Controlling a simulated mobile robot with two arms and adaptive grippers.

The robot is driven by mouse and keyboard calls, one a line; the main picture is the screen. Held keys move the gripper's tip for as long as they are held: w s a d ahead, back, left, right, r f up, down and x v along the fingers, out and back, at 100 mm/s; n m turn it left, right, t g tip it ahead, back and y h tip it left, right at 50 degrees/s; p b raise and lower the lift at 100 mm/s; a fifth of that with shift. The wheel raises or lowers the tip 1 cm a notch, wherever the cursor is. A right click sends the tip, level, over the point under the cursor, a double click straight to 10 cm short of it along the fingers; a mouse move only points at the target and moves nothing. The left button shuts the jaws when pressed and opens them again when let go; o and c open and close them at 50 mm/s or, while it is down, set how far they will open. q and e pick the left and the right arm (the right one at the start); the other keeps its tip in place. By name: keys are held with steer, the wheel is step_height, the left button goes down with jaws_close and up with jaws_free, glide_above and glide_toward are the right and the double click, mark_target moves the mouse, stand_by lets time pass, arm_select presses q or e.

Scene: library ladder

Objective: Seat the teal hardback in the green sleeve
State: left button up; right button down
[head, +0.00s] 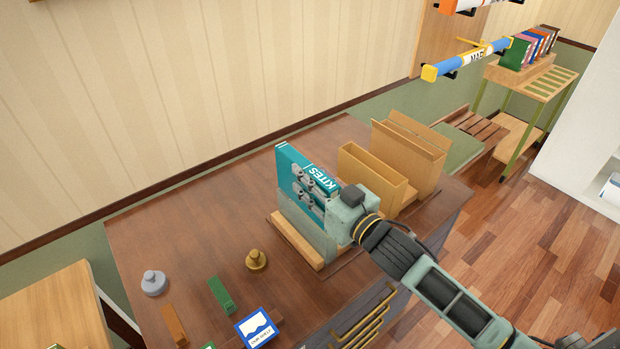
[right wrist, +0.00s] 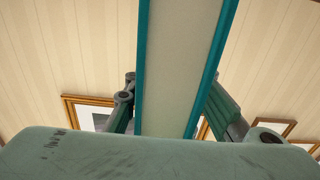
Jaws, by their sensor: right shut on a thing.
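The teal hardback (head: 288,160), lettered KITES, stands upright at the middle of the table. My right gripper (head: 308,184) is shut on it from the right. In the right wrist view the book (right wrist: 180,60) shows its pale pages between two teal covers, with a finger on each side. The pale green sleeve (head: 300,222) stands on a wooden base directly below the book. The book's lower part is hidden behind the sleeve wall; I cannot tell how deep it sits. My left gripper is not in view.
Two tan sleeves (head: 367,176) (head: 410,150) stand to the right of the book. A brass weight (head: 257,260), a grey weight (head: 153,283), a green block (head: 221,295) and a blue-white card (head: 256,328) lie at the front left. The table's left part (head: 170,240) is largely clear.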

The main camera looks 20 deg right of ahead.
steer(key=shift+r+p, duration=0.15)
steer(key=shift+p, duration=0.3)
stand_by(0.6)
steer(key=shift+f, duration=0.2)
steer(key=shift+f+b, duration=0.3)
steer(key=shift+f+b, duration=2.15)
steer(key=shift+f, duration=1.2)
steer(key=c, duration=1.8)
jaws_free()
steer(key=o, duration=0.4)
steer(key=shift+f, duration=0.15)
steer(key=shift+s, duration=0.1)
steer(key=v, duration=1.2)
